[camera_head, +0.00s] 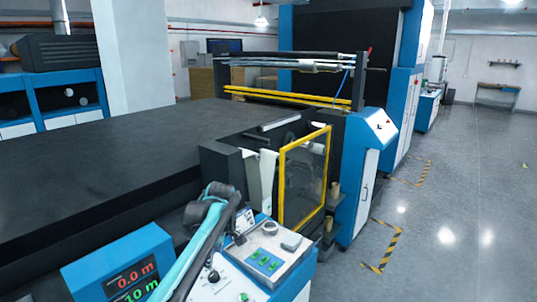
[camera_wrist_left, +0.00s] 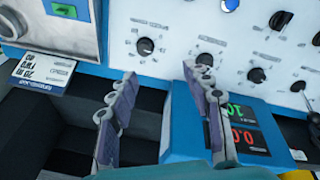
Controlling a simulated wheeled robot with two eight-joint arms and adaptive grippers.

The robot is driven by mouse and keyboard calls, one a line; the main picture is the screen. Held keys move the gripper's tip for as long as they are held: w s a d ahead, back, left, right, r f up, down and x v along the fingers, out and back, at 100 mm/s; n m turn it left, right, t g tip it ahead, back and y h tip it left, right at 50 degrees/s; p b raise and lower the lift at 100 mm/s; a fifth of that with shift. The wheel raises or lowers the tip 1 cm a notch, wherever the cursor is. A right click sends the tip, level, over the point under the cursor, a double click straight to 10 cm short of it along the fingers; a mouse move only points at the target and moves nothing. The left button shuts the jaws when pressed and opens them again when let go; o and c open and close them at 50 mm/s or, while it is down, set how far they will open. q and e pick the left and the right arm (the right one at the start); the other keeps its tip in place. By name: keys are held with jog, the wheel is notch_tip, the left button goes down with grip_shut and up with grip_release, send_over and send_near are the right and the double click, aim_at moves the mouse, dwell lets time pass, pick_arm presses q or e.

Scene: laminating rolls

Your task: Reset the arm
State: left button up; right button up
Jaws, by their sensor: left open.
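My left arm, with a teal link (camera_head: 190,262), rises from the bottom of the head view and bends at a dark joint over the machine's control area. In the left wrist view my left gripper (camera_wrist_left: 162,92) has two grey-purple padded fingers spread wide with nothing between them. The white control panel (camera_wrist_left: 180,45) with dark knobs lies beyond the fingertips. The right finger overlaps the blue display box (camera_wrist_left: 178,125) in that view. My right gripper is in neither view.
In the head view the blue display box (camera_head: 90,275) reads 0.0 m. Close to the arm stand a button panel (camera_head: 262,255) and a yellow-framed clear guard (camera_head: 283,190). A long dark machine bed (camera_head: 90,160) fills the left. Open grey floor (camera_head: 470,220) lies to the right.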

pick_arm(q)
jog(key=s+f+m+t+h+b, duration=0.1)
jog(key=s+m+t+h+b, duration=0.15)
jog(key=s+m, duration=1.1)
jog(key=s+f+m+t+b, duration=0.1)
jog(key=s+f, duration=0.3)
jog(key=s, duration=0.4)
jog(key=s+f+t+b, duration=0.1)
jog(key=s+f, duration=0.4)
jog(key=s, duration=0.3)
jog(key=shift+s+m, duration=0.15)
jog(key=shift+m, duration=0.2)
pick_arm(e)
notch_tip(320, 180, down, 5)
jog(key=shift+s+f, duration=0.1)
jog(key=shift+f, duration=0.05)
pick_arm(q)
jog(key=shift+f+t, duration=0.2)
jog(key=shift+t, duration=0.05)
jog(key=shift+c, duration=0.2)
pick_arm(e)
jog(key=shift+c, duration=0.3)
